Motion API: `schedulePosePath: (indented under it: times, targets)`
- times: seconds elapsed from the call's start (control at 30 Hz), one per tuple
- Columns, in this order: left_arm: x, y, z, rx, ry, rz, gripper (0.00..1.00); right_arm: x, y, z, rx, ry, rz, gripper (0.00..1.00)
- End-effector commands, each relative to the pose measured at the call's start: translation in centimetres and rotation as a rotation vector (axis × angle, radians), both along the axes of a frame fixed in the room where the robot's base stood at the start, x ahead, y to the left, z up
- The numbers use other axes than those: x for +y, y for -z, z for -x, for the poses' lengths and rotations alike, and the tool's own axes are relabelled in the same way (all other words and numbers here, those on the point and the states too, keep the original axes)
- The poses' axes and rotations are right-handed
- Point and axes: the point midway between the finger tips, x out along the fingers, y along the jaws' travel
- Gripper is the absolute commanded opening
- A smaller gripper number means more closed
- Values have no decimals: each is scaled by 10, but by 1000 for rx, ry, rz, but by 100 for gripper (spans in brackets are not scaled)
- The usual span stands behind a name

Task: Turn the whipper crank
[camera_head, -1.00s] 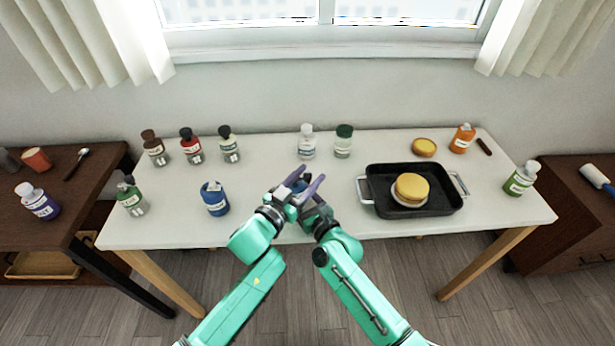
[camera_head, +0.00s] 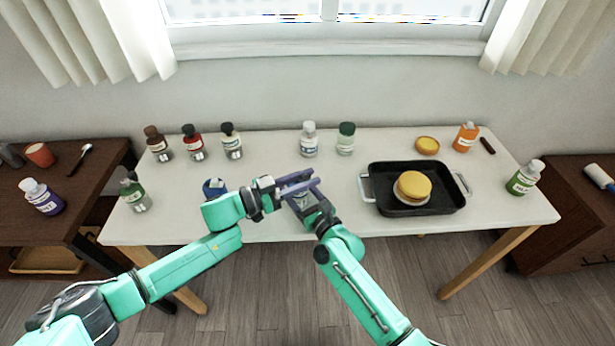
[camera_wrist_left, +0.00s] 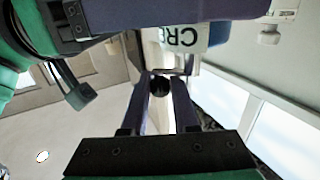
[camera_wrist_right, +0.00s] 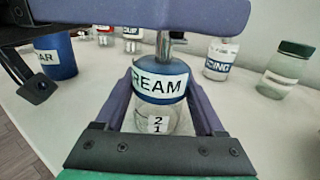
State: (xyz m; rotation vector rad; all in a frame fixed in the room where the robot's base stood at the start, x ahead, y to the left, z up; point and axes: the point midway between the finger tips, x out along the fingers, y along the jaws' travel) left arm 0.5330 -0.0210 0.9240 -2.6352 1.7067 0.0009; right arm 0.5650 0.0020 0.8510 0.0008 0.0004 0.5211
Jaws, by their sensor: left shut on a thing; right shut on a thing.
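The whipper is a clear jar with a blue top and a label ending in "REAM". It stands between the fingers of my right gripper (camera_wrist_right: 160,118), and its blue band (camera_wrist_right: 162,82) and a metal shaft show in the right wrist view. My right gripper is shut on it above the table. My left gripper (camera_head: 305,184) lies across the top of the whipper, shut on the dark round crank knob (camera_wrist_left: 160,85), which sits between its fingers in the left wrist view. The head view mostly hides the whipper behind both grippers.
On the white table (camera_head: 260,165), a blue jar (camera_head: 213,187) stands partly behind my left arm. Several bottles line the back, including a white-capped one (camera_head: 309,140) and a green-capped one (camera_head: 346,139).

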Motion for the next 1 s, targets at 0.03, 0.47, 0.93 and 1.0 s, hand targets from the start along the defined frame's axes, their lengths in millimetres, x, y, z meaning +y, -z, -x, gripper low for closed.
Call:
schedulePosePath:
  times: [0.03, 0.47, 0.93, 1.0]
  targets:
    - [0, 0, 0, 1, 2, 1, 0, 0, 2, 1, 3, -1, 1, 9]
    - [0, 0, 0, 0, -1, 1, 59, 0, 2, 1, 3, 0, 2, 9]
    - [57, 2, 25, 3, -4, -4, 59, -1, 2, 0, 3, 1, 2, 9]
    - [74, 2, 33, 3, -4, -4, 59, -1, 2, 0, 3, 0, 2, 9]
